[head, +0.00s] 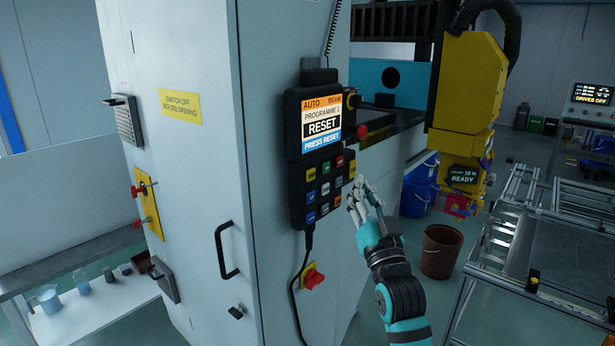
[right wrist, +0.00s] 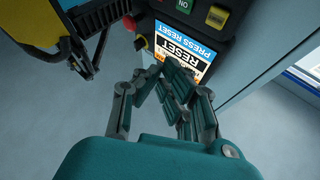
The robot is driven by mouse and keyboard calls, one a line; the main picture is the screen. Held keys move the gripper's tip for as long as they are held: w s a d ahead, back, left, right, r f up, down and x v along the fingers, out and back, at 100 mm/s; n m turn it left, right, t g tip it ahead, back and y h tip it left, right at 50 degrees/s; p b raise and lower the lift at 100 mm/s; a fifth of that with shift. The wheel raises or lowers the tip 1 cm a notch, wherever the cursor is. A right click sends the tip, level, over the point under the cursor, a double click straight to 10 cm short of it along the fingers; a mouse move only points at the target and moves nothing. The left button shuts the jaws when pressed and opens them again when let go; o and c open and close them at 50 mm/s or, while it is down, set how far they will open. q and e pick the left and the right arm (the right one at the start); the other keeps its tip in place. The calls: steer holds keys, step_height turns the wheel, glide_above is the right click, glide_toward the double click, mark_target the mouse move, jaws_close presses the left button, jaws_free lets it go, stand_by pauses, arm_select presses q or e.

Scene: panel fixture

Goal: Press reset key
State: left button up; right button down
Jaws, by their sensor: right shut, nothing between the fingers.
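The handheld control panel (head: 297,130) hangs on the pale cabinet. Its lit screen (head: 322,123) reads AUTO BEAM, RESET and PRESS RESET. Below the screen is a keypad (head: 325,188) of several small coloured keys; their labels are too small to read in the head view, so I cannot tell which is the reset key. My right gripper (head: 362,194) is shut and empty, just right of the keypad's lower part. Contact cannot be told.
A red knob (head: 361,131) sits right of the panel. A red-and-yellow switch (head: 313,277) is below, beside a hanging cable. A yellow machine head (head: 466,90) and a brown bucket (head: 441,251) stand to the right. A cabinet handle (head: 226,250) is at left.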

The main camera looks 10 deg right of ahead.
mark_target(311, 175)
steer(key=shift+w, duration=0.15)
steer(key=w+a+b, duration=0.2)
steer(key=w+a, duration=0.3)
steer(key=w, duration=0.2)
steer(key=shift+a, duration=0.2)
stand_by(0.4)
steer(key=shift+a, duration=0.1)
stand_by(1.2)
steer(key=shift+w+a, duration=0.15)
steer(key=shift+w, duration=0.1)
steer(key=shift+w+a, duration=0.25)
steer(key=shift+w, duration=0.05)
stand_by(0.8)
stand_by(0.3)
steer(key=shift+s+d, duration=0.5)
steer(key=shift+s, duration=0.15)
